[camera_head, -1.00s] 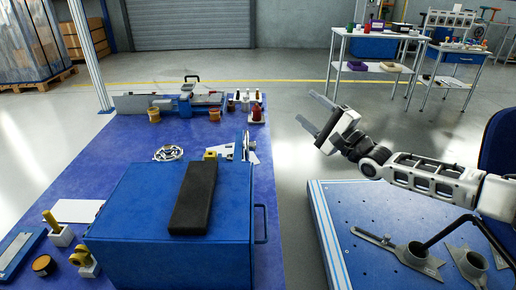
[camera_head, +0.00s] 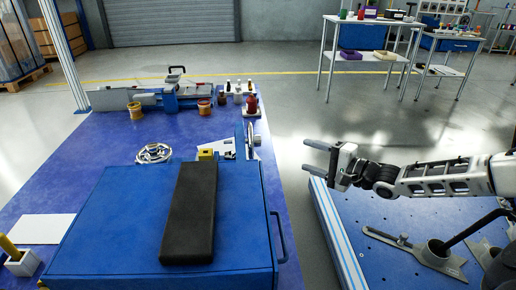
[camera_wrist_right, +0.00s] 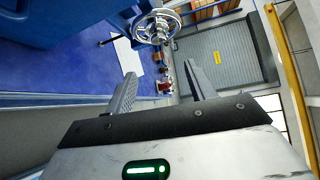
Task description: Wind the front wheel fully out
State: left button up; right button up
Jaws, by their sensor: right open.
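A silver handwheel (camera_wrist_right: 157,27) shows nearly face-on at the top of the right wrist view, beside a blue housing (camera_wrist_right: 30,22). In the head view a wheel (camera_head: 254,139) shows nearly edge-on at the back right of the blue box (camera_head: 110,222). A second pale spoked wheel (camera_head: 154,153) is left of it, behind the box. I cannot tell which one is the front wheel. My right gripper (camera_head: 307,156) is open and empty, right of the box and apart from both wheels. Its two fingers also show in the right wrist view (camera_wrist_right: 160,75). My left gripper is not in view.
A black pad (camera_head: 190,215) lies on the box, and a handle (camera_head: 281,238) juts from its right side. Several small containers and a grey-blue machine (camera_head: 170,97) stand farther back. A blue perforated plate (camera_head: 375,262) lies below my right arm. Open floor separates it from the bench.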

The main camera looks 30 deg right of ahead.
aim_at(253, 141)
pick_arm(q)
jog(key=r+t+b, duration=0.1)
jog(key=b, duration=0.1)
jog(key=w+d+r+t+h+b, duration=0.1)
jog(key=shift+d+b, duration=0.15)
jog(key=shift+b, duration=0.25)
pick_arm(e)
jog(key=x, duration=1.6)
jog(key=shift+w+f, duration=0.2)
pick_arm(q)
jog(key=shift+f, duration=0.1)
pick_arm(e)
jog(key=c, duration=1)
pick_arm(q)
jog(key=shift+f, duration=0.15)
